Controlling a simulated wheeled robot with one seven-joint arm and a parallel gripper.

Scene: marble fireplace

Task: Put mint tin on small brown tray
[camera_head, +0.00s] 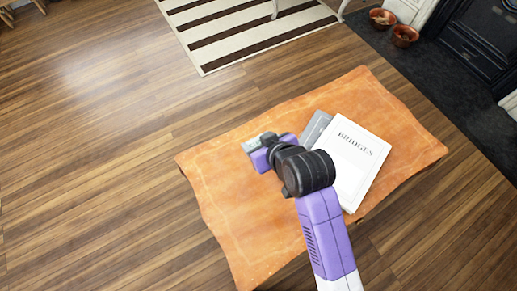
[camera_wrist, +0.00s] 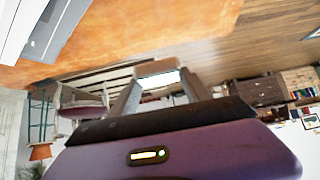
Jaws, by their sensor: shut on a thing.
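My gripper (camera_head: 252,148) is over the left part of the orange-covered table in the head view. In the wrist view, the two grey fingers of my gripper (camera_wrist: 159,86) are shut on a small pale thing with a bright white face and a brownish edge, which I take for the mint tin (camera_wrist: 158,78). In the head view the tin is too small and too covered by my wrist to make out clearly. I cannot make out a small brown tray in either view; my arm hides part of the table.
A white book titled BRIDGES (camera_head: 352,160) lies on the orange table cover (camera_head: 405,130), beside a grey book (camera_head: 315,127) partly under it. The cover's left and front parts look clear. Two terracotta bowls (camera_head: 404,36) stand by the dark fireplace. A striped rug (camera_head: 240,35) lies behind.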

